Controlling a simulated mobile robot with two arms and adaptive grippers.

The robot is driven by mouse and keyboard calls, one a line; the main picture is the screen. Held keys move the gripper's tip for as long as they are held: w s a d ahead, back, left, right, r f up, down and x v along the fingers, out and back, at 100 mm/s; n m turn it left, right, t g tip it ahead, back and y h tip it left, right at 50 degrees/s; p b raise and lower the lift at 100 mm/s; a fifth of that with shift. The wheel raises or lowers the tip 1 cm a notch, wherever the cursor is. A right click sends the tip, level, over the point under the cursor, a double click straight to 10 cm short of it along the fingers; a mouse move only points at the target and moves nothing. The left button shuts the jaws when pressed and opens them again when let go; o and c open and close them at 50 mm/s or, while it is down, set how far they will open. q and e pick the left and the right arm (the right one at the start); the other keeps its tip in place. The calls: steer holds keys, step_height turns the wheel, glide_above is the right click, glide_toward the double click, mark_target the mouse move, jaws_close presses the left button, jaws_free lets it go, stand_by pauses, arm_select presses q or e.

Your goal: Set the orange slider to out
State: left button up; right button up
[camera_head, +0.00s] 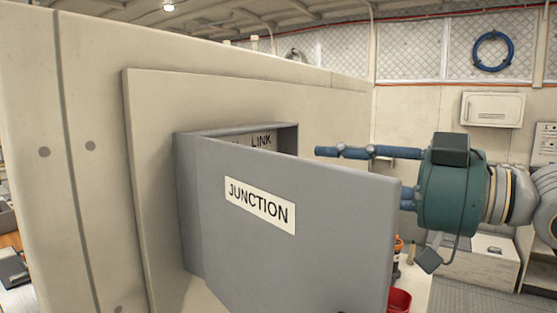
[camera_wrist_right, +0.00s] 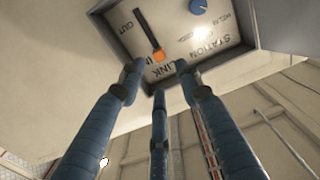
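The orange slider (camera_wrist_right: 158,57) shows in the right wrist view, on the panel inside the grey junction box (camera_head: 186,200). It sits at the lower end of its dark slot, near the word IN. The word OUT is by the slot's other end. My right gripper (camera_wrist_right: 158,76) is open, its three blue fingers spread and pointing at the panel, with the tips just short of the slider. In the head view my right gripper (camera_head: 368,153) is at the box's right, partly hidden behind the open door, which also hides the slider. My left gripper is not in view.
The box door (camera_head: 300,225), labelled JUNCTION, stands open toward me. A blue knob (camera_wrist_right: 198,6) is on the same panel, beside the slot. A beige wall panel (camera_head: 150,110) surrounds the box. A red container (camera_head: 399,300) stands low behind the door.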

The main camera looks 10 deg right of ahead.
steer(key=p+x, duration=0.2)
steer(key=x, duration=0.6)
steer(key=shift+c, duration=0.6)
jaws_close()
